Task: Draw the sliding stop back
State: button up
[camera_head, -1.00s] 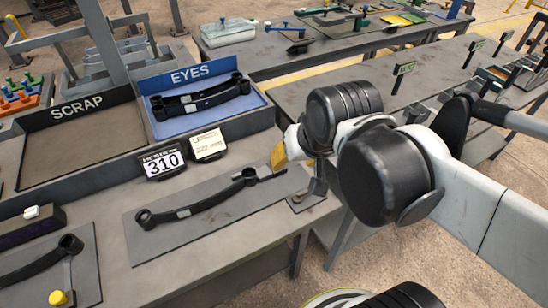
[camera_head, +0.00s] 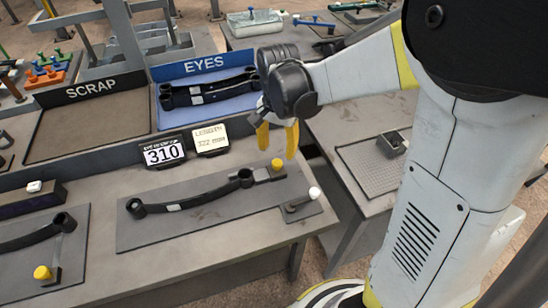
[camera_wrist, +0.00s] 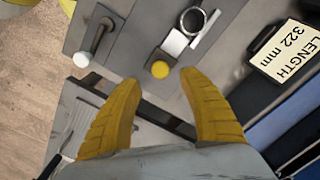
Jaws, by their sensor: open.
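The sliding stop shows as a small block with a yellow knob (camera_head: 277,166) at the right end of the measuring plate (camera_head: 150,236). In the wrist view the yellow knob (camera_wrist: 160,69) lies just beyond and between my fingertips, beside a bright metal block (camera_wrist: 175,43). A dark leaf spring (camera_head: 192,200) with an eye at each end lies on the plate, its right eye close to the stop. My gripper (camera_head: 277,139) is open, yellow fingers pointing down, above the knob. Nothing is between the fingers (camera_wrist: 160,100).
A lever with a white tip (camera_head: 313,193) stands just right of the stop. Behind are the 310 display (camera_head: 163,152), the LENGTH 322 mm sign (camera_head: 211,138), the SCRAP tray (camera_head: 80,128) and the blue EYES tray (camera_head: 205,117) holding springs. A second yellow knob (camera_head: 42,273) is at lower left.

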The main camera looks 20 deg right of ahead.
aim_at(277, 162)
notch_tip(277, 162, down, 6)
jog(key=shift+f+b, duration=0.1)
jog(key=shift+b, duration=0.9)
